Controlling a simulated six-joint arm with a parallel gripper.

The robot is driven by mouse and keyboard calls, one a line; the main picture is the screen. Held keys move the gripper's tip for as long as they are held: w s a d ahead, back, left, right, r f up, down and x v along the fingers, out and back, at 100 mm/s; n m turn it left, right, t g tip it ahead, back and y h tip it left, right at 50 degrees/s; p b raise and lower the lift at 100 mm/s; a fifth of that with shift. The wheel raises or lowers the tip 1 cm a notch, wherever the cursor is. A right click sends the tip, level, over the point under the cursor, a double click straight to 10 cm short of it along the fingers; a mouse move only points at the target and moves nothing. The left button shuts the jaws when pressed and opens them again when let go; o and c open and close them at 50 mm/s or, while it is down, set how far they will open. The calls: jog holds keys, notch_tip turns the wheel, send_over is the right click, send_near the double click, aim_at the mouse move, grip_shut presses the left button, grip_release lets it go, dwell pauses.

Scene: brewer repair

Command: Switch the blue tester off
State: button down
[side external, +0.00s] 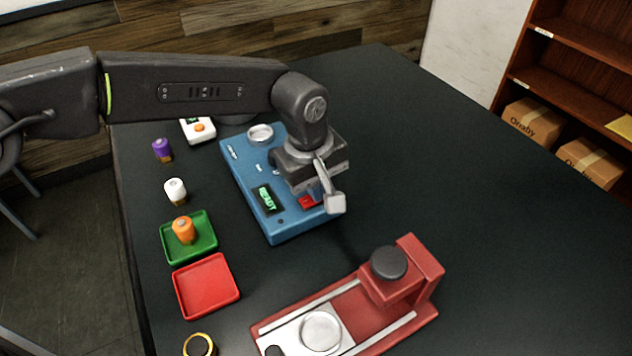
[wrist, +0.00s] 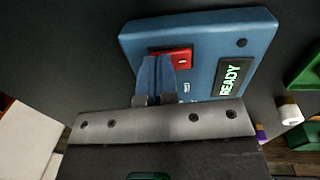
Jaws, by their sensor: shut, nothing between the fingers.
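The blue tester (side external: 285,225) lies on the dark table under my gripper, and it also shows in the wrist view (wrist: 215,38). Its display (side external: 267,199) is lit green and reads READY; the same display is in the wrist view (wrist: 229,76). A red rocker switch (wrist: 182,58) sits near the tester's edge, partly hidden by my fingers; a bit of it shows in the side view (side external: 307,202). My gripper (wrist: 157,62) is shut and empty, with its fingertips over or against the switch. I cannot tell whether they touch it.
A green tray (side external: 207,254) with an orange cylinder (side external: 183,230), a red tray (side external: 222,302), and white (side external: 175,190) and purple (side external: 162,149) cylinders stand left of the tester. A red fixture (side external: 425,272) stands in front. The table's right side is clear.

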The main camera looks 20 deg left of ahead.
jog(key=shift+f, duration=0.3)
jog(key=shift+s+a+r, duration=0.15)
jog(key=shift+s+a, duration=0.4)
jog(key=shift+r, duration=0.2)
jog(key=shift+r, duration=0.4)
notch_tip(320, 180, up, 13)
jog(key=s+a, duration=0.1)
jog(key=shift+f, duration=0.1)
